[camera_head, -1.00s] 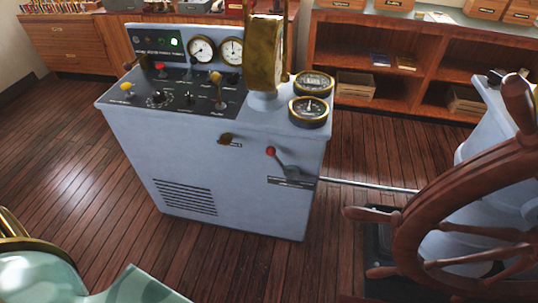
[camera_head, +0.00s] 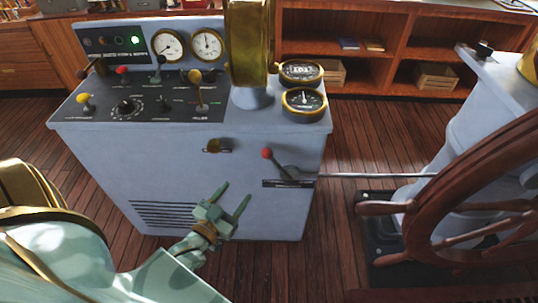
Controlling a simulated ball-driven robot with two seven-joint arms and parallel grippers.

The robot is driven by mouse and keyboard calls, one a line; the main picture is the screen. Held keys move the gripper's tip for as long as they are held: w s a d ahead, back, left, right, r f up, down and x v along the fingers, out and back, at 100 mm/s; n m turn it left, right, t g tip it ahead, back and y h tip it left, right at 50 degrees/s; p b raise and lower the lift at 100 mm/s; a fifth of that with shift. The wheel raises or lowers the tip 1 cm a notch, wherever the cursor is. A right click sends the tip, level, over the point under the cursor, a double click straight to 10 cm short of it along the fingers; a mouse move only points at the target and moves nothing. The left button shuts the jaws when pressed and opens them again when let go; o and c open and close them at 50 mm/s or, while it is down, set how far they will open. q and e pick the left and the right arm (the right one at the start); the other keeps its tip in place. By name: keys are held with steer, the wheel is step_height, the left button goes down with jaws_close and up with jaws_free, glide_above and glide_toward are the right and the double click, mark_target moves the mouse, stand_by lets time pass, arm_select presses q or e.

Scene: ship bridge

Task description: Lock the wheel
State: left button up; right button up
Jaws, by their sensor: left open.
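The ship's wheel (camera_head: 424,212) is brown wood with spoked handles and stands at the right, partly cut off by the frame edge. A lever with a red knob (camera_head: 267,153) sits on the front face of the grey console (camera_head: 105,160), above a small dark label plate. A thin metal rod (camera_head: 375,175) runs from the console near this lever toward the wheel's pedestal. My left gripper (camera_head: 236,197) is open and empty, in front of the console's lower front, below and left of the red-knobbed lever. My right gripper is not in view.
The console top carries gauges (camera_head: 304,102), small levers and a brass telegraph column (camera_head: 247,45). A small brass fitting (camera_head: 217,146) is on its front. Wooden shelves (camera_head: 375,60) stand behind. Dark floor planks (camera_head: 335,250) lie open between console and wheel.

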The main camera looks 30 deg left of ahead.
arm_select(q)
glide_toward(264, 157)
steer(key=w+b, duration=0.1)
steer(key=w, duration=0.2)
steer(key=w+b, duration=0.1)
steer(key=w, duration=0.1)
steer(key=w+b, duration=0.1)
steer(key=w, duration=0.2)
steer(key=shift+w+a+f, duration=0.1)
steer(key=shift+w+a, duration=0.2)
steer(key=shift+w, duration=0.5)
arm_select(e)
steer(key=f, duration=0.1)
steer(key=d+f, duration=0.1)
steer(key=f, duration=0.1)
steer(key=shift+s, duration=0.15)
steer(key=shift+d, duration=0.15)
